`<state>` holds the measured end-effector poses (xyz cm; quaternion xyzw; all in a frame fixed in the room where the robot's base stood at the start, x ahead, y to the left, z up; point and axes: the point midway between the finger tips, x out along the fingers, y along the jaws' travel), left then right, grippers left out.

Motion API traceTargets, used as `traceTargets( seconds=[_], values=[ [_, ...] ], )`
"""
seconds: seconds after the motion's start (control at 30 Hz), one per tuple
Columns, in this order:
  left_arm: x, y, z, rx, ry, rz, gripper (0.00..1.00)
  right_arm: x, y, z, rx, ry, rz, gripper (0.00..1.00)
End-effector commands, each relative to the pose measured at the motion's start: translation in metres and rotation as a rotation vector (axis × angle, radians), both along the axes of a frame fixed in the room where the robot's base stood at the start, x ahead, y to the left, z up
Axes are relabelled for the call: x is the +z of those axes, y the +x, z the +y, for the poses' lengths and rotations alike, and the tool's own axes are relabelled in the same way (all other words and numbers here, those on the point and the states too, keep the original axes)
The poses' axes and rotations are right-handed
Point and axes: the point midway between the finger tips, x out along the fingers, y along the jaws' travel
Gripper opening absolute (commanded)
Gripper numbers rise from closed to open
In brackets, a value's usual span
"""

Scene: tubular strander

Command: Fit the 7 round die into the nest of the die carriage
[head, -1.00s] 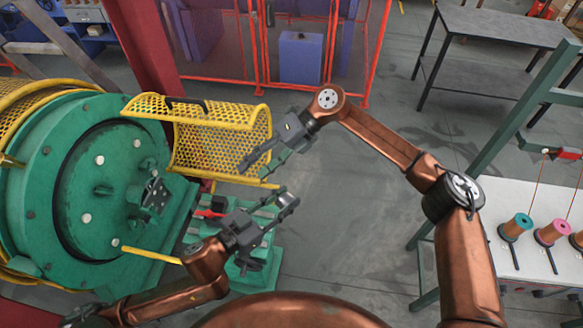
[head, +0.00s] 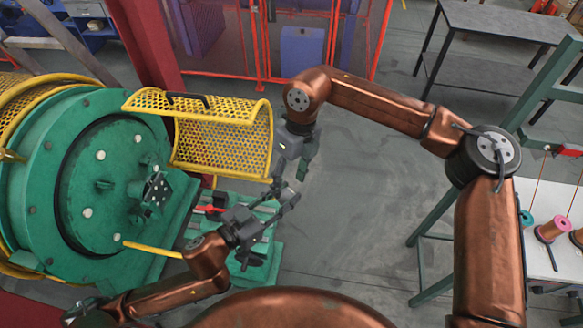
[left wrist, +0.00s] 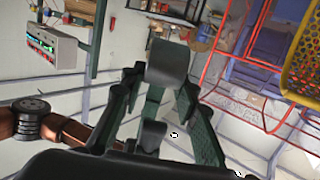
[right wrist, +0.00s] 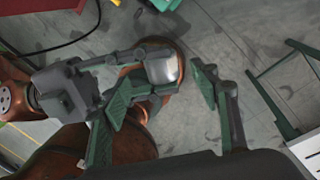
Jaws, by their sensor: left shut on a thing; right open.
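My left gripper (head: 284,199) is shut on a small grey metal piece, which appears to be the round die (right wrist: 164,68). The piece also shows between the fingers in the left wrist view (left wrist: 167,62). Its number cannot be read. My right gripper (head: 289,181) is open and points down just above the left gripper's tips. In the right wrist view its fingers (right wrist: 163,88) stand apart on either side of the piece, without a visible grip. A green stand with a red part (head: 214,209), perhaps the die carriage, is below and behind my left gripper; its nest is hidden.
The large green strander drum (head: 110,185) fills the left. A yellow mesh guard (head: 222,140) stands open close to the right gripper. A yellow bar (head: 152,249) crosses in front of the drum. A bobbin table (head: 540,250) is at right; the middle floor is clear.

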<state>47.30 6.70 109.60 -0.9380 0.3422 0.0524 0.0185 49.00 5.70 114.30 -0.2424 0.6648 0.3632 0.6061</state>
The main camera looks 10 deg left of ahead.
Motion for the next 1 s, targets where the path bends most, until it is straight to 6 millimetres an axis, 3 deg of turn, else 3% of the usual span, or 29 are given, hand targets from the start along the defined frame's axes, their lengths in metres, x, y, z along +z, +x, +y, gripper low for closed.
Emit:
traceTargets(
  seconds=[0.2,0.4,0.77,1.0],
  values=[
    [0.002,0.0,0.0,-0.001,-0.002,-0.004,0.0,-0.036,-0.006,0.004,0.0,0.0,0.002,0.56],
    [0.002,0.0,0.0,-0.001,-0.002,-0.004,0.0,-0.055,-0.009,0.007,0.0,0.001,0.002,0.56],
    [0.002,0.0,0.0,-0.001,-0.001,-0.004,0.0,-0.059,-0.009,0.008,0.0,0.002,0.001,0.56],
    [0.002,0.0,0.0,-0.001,-0.001,-0.004,0.0,-0.059,-0.009,0.008,-0.001,0.002,0.001,0.4]
  ],
)
